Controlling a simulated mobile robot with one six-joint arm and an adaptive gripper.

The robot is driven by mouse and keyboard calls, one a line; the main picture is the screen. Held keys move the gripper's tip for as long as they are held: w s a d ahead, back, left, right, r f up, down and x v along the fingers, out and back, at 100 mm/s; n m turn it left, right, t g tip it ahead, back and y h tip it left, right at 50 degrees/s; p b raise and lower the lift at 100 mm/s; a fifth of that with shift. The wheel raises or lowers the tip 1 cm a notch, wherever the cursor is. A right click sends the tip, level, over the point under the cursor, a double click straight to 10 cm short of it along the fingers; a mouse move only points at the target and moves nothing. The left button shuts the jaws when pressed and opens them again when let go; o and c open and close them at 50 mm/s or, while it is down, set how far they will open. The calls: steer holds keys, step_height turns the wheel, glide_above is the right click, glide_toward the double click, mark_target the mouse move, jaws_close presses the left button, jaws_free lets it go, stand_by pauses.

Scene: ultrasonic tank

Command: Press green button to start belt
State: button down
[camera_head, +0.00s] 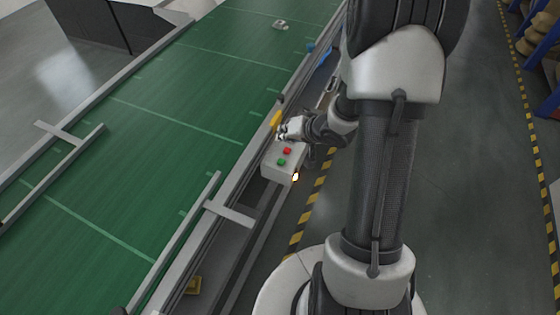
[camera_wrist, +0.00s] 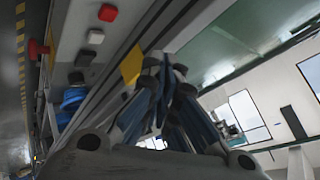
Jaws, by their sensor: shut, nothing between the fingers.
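The green button (camera_head: 281,162) sits on top of a light grey control box (camera_head: 270,171) beside the belt in the head view. A red button (camera_head: 287,150) sits just behind it. My gripper (camera_head: 283,132) is shut and empty at the far end of the box, beyond the red button and apart from the green one. In the wrist view my gripper's fingers (camera_wrist: 166,66) are together in the middle. A red button (camera_wrist: 108,12) shows there at the upper left, with a white button (camera_wrist: 95,36) below it. I cannot make out a green button there.
The green belt (camera_head: 130,130) runs along the left with metal side rails (camera_head: 185,240). A small grey object (camera_head: 280,25) lies on the belt far off. A yellow label (camera_wrist: 132,65) is near my fingers. Open floor (camera_head: 470,200) lies right.

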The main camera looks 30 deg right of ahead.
steer(key=b, duration=0.9)
glide_above(283, 160)
step_height(283, 160, down, 8)
steer(key=shift+d+f, duration=0.1)
steer(key=shift+f, duration=0.3)
steer(key=shift+f, duration=0.1)
stand_by(0.8)
steer(key=shift+f, duration=0.3)
